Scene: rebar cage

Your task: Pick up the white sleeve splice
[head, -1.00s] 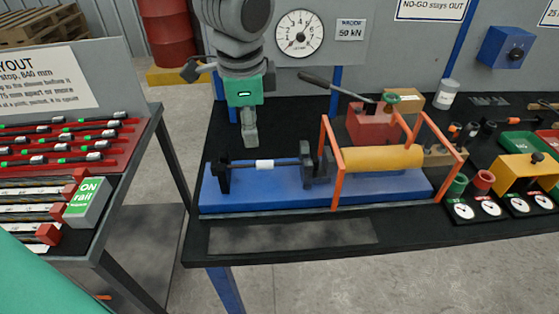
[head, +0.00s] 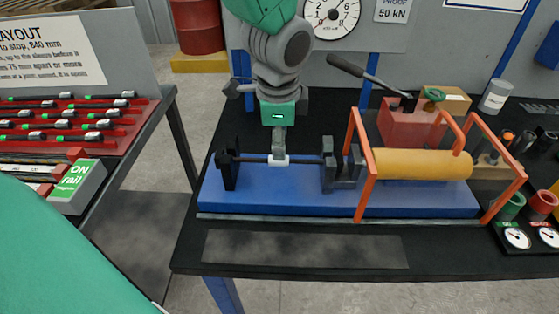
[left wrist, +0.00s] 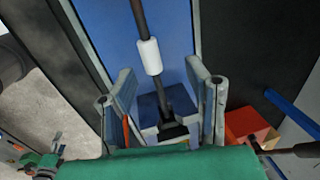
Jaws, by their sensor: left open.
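The white sleeve splice (head: 279,161) sits around a dark bar (head: 252,160) that runs across the blue test bed (head: 290,198), between a black post (head: 229,170) on the left and grey jaws (head: 343,168). My left gripper (head: 279,150) points down at the sleeve, and its tips overlap the sleeve's upper edge in the head view. In the left wrist view the two fingers (left wrist: 162,88) are spread apart and empty. The sleeve (left wrist: 150,57) lies beyond them, roughly in line with the gap. Whether they touch it I cannot tell. My right gripper is out of view.
An orange guard frame (head: 365,180) surrounds a yellow cylinder (head: 420,164) to the right. Behind it is a red pump (head: 408,122) with a long lever. A red rack of bars (head: 80,130) stands left. The black front strip of the table is clear.

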